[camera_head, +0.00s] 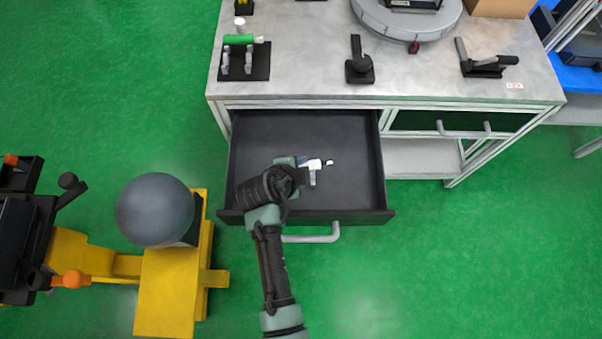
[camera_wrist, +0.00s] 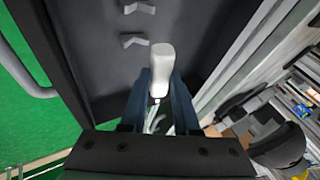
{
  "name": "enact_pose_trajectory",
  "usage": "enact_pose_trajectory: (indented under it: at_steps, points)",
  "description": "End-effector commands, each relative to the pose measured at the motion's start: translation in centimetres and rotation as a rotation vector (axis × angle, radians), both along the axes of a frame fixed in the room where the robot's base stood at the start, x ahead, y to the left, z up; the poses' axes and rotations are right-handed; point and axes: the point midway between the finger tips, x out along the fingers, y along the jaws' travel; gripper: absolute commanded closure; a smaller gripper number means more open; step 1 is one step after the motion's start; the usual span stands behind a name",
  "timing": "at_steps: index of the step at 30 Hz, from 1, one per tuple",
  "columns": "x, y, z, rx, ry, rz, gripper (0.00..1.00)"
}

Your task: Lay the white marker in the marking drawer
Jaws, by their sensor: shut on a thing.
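The white marker (camera_wrist: 161,64) is between the two fingers of my gripper (camera_wrist: 160,92) in the wrist view, with its white end standing out past them. In the head view my gripper (camera_head: 305,165) is over the open black drawer (camera_head: 350,190), and a white part of the marker (camera_head: 315,164) shows at its tip. Light grey V-shaped rests (camera_wrist: 133,40) stand on the drawer floor, beside the marker in the wrist view. I cannot tell the gap between marker and rests. My gripper hides part of the drawer floor.
The metal bench (camera_head: 310,70) stands behind the drawer. On it are a black stand with a green cylinder (camera_head: 243,40), black handled tools (camera_head: 359,65) and a round grey platform (camera_head: 405,20). A closed drawer (camera_head: 465,122) is at the right. A yellow machine with a grey ball (camera_head: 155,208) stands left.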

Motion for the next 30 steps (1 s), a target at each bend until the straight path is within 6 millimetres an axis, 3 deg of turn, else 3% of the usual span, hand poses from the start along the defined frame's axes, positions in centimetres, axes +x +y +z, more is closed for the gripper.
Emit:
enact_pose_trajectory:
  at_steps: [1, 3, 16, 30]
  points:
    - [0.5, 0.1, -1.7, 0.001, -0.015, -0.042, 1.00]
    - [1.0, 0.2, -2.5, 0.003, -0.032, -0.092, 1.00]
    - [1.4, 0.4, -4.1, 0.007, -0.052, -0.159, 1.00]
    - [1.4, 0.4, -8.5, 0.008, -0.053, -0.157, 1.00]
